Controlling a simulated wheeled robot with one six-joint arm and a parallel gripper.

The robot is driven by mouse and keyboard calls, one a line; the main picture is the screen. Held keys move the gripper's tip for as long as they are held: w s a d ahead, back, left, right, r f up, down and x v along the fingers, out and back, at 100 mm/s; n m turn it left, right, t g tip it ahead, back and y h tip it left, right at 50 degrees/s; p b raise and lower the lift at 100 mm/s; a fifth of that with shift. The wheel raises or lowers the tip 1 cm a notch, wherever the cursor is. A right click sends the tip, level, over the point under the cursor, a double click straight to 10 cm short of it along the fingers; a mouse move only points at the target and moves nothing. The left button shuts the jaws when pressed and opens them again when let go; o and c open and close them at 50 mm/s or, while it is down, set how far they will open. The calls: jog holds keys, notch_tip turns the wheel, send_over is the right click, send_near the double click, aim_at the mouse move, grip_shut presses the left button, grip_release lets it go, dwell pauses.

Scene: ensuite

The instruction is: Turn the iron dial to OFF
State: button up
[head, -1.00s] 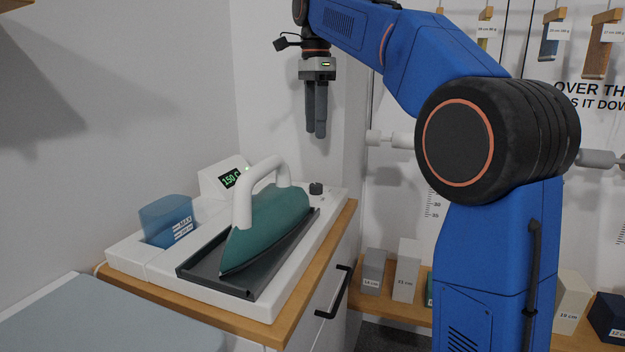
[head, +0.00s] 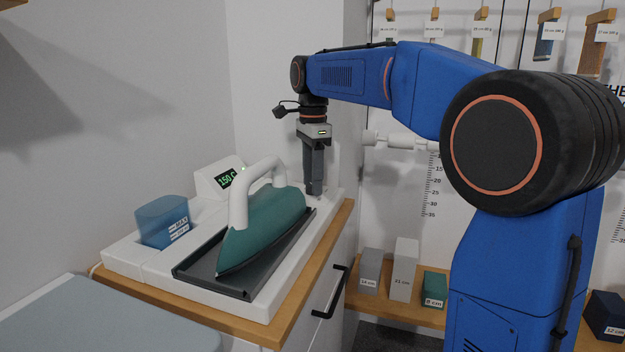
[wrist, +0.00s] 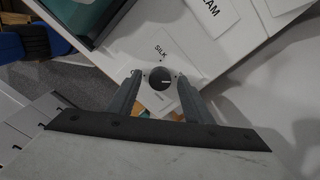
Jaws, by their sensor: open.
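The iron dial, a small black round knob (wrist: 160,78) with a pale pointer line, shows in the wrist view between my open fingers, on the white iron station (head: 255,305). The word SILK is printed beside it. In the head view my gripper (head: 314,192) points straight down at the dial's spot and hides the dial. My gripper also shows in the wrist view (wrist: 158,92), open, with a finger on either side of the dial; I cannot tell whether they touch it. The teal iron (head: 265,225) with a white handle rests on its dark tray (head: 215,280).
A display (head: 227,180) reading 150 C and a blue water tank (head: 163,221) stand behind and left of the iron. The iron's handle (head: 240,200) rises close to my gripper's left. Labelled blocks (head: 404,268) stand on a low shelf at right.

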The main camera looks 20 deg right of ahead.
jog(key=shift+f, duration=0.1)
jog(key=c, duration=1.1)
jog(key=shift+o, duration=0.2)
